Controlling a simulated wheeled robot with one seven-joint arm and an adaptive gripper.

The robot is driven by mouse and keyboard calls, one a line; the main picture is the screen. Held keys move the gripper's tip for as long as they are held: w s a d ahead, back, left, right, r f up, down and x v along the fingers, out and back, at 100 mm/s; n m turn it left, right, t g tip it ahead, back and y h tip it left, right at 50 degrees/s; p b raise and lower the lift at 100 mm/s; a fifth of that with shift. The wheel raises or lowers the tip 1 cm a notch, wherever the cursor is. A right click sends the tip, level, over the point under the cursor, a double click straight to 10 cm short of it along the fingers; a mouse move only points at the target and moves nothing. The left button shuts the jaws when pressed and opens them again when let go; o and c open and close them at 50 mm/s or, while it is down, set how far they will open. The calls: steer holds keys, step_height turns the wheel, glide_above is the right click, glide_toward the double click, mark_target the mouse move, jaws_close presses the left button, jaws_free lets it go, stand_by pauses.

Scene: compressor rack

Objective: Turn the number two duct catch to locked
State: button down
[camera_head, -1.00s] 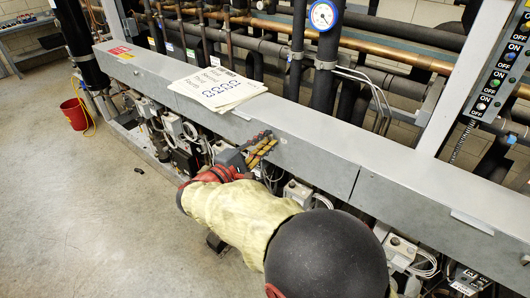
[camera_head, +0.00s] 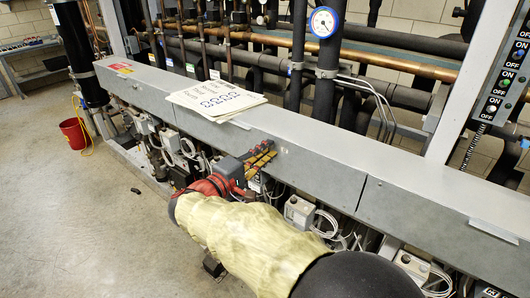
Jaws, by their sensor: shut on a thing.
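The grey duct (camera_head: 330,178) runs diagonally across the camera_head view, with a flat top and a front face. My gripper (camera_head: 264,154) has yellow and dark fingers and lies against the upper front face of the duct, left of the panel seam. It is shut on the duct catch. The catch is hidden by the fingers, so I cannot see its angle or its number. A tiny mark on the front face lies just right of the fingertips.
Papers (camera_head: 213,99) with printed words lie on top of the duct. Grey control boxes (camera_head: 299,211) and loose cables hang below it. A pressure gauge (camera_head: 324,22) and pipes stand behind. A red bucket (camera_head: 74,133) is on the floor at left, where the floor is mostly clear.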

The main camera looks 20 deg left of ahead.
steer(key=c, duration=1.8)
jaws_free()
steer(key=shift+o, duration=0.3)
steer(key=v, duration=1.2)
